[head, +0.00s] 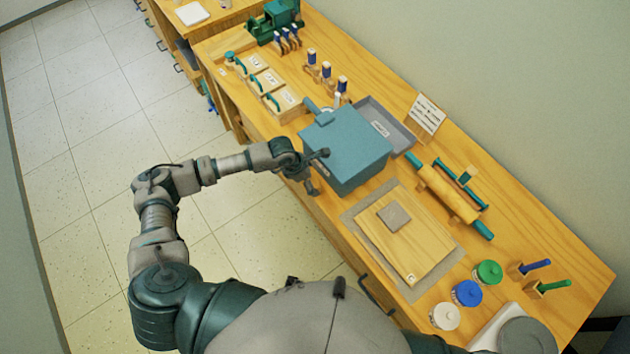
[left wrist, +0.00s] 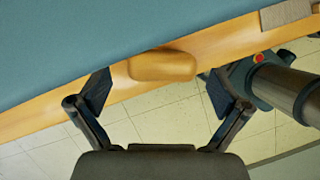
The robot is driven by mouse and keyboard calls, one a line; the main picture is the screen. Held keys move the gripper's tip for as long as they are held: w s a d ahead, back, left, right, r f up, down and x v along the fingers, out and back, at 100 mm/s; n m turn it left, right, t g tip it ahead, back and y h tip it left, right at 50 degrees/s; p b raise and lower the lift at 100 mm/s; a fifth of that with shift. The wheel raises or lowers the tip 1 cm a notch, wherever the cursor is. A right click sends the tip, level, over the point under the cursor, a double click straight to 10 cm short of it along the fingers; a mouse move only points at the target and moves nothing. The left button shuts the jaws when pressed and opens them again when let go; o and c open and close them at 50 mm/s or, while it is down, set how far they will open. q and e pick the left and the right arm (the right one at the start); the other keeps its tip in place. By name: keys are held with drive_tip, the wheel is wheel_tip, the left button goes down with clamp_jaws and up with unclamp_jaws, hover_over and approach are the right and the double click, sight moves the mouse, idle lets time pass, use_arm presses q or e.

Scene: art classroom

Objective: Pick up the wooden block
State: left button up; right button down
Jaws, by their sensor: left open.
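A rounded, orange-brown wooden block (left wrist: 162,66) shows in the left wrist view, at the edge of the wooden table, beside the blue-teal box. It lies between and just beyond my open left fingers (left wrist: 158,88); I see no contact with it. In the head view my left gripper (head: 317,172) is at the table's near edge, close to the front of the box (head: 350,140). The block cannot be made out there, apparently hidden by the gripper or box. My right gripper is not in view.
The box stands close to my left gripper. A wooden board (head: 405,240) with a grey-brown square piece (head: 394,215) lies on a grey mat to its right. A rolling pin (head: 450,195) and lidded jars (head: 467,293) lie further right. The floor before the table is clear.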

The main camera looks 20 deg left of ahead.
use_arm(q)
drive_tip(key=shift+d+f, duration=0.2)
drive_tip(key=shift+f, duration=0.25)
drive_tip(key=shift+c, duration=0.8)
drive_tip(key=c, duration=1.1)
drive_tip(key=shift+c, duration=0.2)
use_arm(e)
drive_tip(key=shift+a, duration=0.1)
use_arm(q)
drive_tip(key=shift+r, duration=0.15)
